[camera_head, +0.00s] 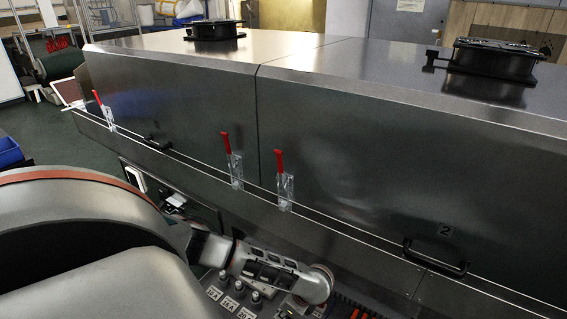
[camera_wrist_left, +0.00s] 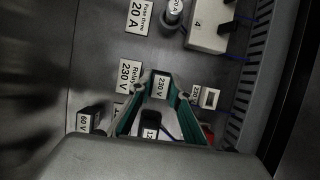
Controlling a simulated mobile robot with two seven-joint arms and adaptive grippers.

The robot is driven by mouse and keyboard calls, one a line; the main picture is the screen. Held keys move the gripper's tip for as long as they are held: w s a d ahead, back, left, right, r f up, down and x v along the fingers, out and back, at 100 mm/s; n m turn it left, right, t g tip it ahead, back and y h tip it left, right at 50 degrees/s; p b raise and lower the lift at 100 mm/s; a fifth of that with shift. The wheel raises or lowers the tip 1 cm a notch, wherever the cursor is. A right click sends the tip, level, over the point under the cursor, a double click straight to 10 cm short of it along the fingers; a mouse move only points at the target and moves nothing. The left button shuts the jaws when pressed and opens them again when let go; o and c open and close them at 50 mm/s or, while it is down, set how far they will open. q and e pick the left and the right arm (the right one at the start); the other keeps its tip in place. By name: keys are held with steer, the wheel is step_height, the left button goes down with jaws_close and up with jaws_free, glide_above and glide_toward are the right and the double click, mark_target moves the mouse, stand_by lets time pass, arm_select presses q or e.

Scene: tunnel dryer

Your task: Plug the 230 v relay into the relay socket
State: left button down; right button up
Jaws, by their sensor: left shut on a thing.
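In the left wrist view a dark relay labelled 230 V (camera_wrist_left: 160,85) sits between the teal-lined fingers of my left gripper (camera_wrist_left: 158,95), which is shut on it. A plate reading Relay 230 V (camera_wrist_left: 130,75) lies on the grey panel just left of the held relay. I cannot make out the relay socket; the relay and fingers cover the panel there, so I cannot tell whether the relay touches it. In the head view my left arm reaches down to the panel at the bottom centre, and the fingertips and relay are hidden. My right gripper is not in view.
A black block labelled 60 V (camera_wrist_left: 88,118) stands left of the fingers, and a white part (camera_wrist_left: 209,97) right of them. A white box marked 4 (camera_wrist_left: 205,28) and slotted duct (camera_wrist_left: 250,75) lie beyond. The steel dryer housing (camera_head: 340,150) rises behind the panel.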

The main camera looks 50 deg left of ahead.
arm_select(q)
steer(key=shift+f, duration=0.7)
steer(key=c, duration=1.8)
jaws_free()
steer(key=v, duration=1.2)
